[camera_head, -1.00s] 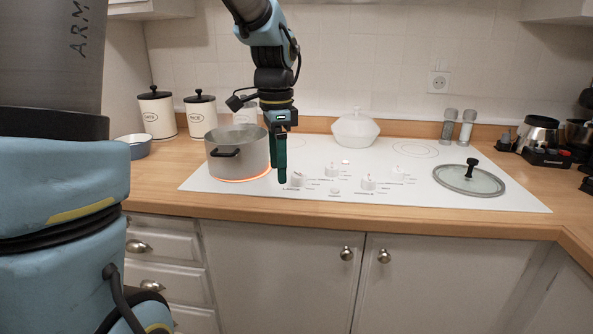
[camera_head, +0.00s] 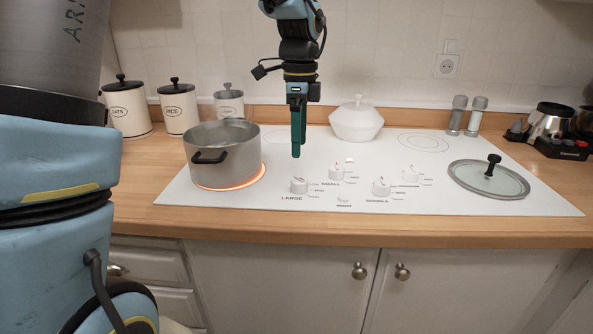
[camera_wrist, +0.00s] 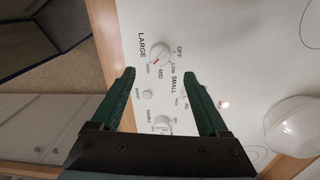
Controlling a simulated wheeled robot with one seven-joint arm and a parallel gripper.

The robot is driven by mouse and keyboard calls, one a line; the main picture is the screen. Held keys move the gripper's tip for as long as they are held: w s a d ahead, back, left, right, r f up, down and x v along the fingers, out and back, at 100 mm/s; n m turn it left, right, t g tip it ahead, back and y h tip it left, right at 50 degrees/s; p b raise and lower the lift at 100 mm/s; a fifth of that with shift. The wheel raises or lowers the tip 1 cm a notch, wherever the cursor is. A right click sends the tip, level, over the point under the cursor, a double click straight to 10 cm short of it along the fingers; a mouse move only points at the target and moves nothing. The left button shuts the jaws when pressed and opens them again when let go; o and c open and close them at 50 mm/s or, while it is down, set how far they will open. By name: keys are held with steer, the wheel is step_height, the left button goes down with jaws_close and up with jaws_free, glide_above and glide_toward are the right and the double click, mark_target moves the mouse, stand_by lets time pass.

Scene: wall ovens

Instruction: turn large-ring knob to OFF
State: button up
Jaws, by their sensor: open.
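The large-ring knob (camera_head: 299,186) is white and sits at the front left of the knob group, beside the word LARGE. In the wrist view this knob (camera_wrist: 159,54) shows a red mark pointing to the lower left, away from OFF at its right. My gripper (camera_head: 297,155) points down above the cooktop, and its tips appear just above the knob in the head view. In the wrist view my green fingers (camera_wrist: 159,75) are apart and empty, with the knob beyond the gap between the tips. I see no contact with it.
A grey pot (camera_head: 226,160) stands on the glowing front-left ring, left of my gripper. Other knobs (camera_head: 381,187) are close by on the right. A white lidded bowl (camera_head: 356,122) stands behind. A glass lid (camera_head: 490,181) lies at the right of the white cooktop (camera_head: 440,204).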

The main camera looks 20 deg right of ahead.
mark_target(299, 177)
step_height(299, 177, down, 9)
steer(key=shift+s+a+r+p, duration=0.1)
steer(key=shift+r+p, duration=0.05)
steer(key=shift+p, duration=0.35)
steer(key=shift+c, duration=0.3)
jaws_close()
